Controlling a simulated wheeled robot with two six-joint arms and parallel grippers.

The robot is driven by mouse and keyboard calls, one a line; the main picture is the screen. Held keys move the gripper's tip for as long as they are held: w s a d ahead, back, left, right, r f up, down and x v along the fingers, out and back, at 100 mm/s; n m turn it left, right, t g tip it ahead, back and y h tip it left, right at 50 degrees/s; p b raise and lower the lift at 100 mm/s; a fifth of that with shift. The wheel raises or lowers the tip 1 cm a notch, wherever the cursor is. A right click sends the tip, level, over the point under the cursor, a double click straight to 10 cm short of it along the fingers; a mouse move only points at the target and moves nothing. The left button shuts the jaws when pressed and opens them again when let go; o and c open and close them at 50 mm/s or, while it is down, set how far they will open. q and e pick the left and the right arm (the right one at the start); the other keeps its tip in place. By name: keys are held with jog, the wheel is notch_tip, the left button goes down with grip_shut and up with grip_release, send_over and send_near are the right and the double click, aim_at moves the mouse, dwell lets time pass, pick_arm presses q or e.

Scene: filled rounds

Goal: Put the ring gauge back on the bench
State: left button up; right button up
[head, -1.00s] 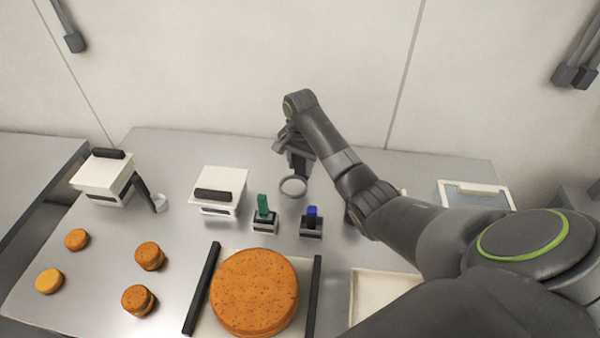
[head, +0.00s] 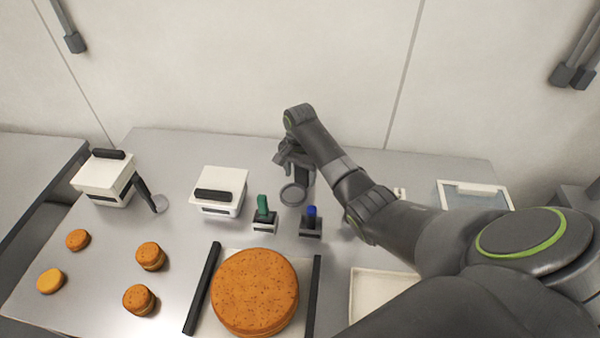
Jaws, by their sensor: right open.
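The ring gauge (head: 294,194) is a grey ring with a short grey handle, behind the green and blue-handled tools. It looks to be at the bench (head: 345,240) surface, though I cannot tell for certain if it touches. My right gripper (head: 300,178) is open right at the ring gauge's handle, and the fingers partly hide the handle. My left gripper is not in view.
A green-handled tool (head: 263,207) and a blue-handled tool (head: 311,213) stand in small blocks just in front. White boxes (head: 219,183) stand left. A big round cake (head: 255,292) and several small ones lie in front. A pale tray (head: 378,293) is at right.

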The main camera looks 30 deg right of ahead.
notch_tip(320, 180, up, 7)
jog(key=shift+w+f+b, duration=0.1)
jog(key=shift+b, duration=0.8)
notch_tip(320, 180, up, 6)
jog(key=p, duration=0.3)
jog(key=shift+f+p, duration=0.25)
jog(key=shift+p, duration=0.1)
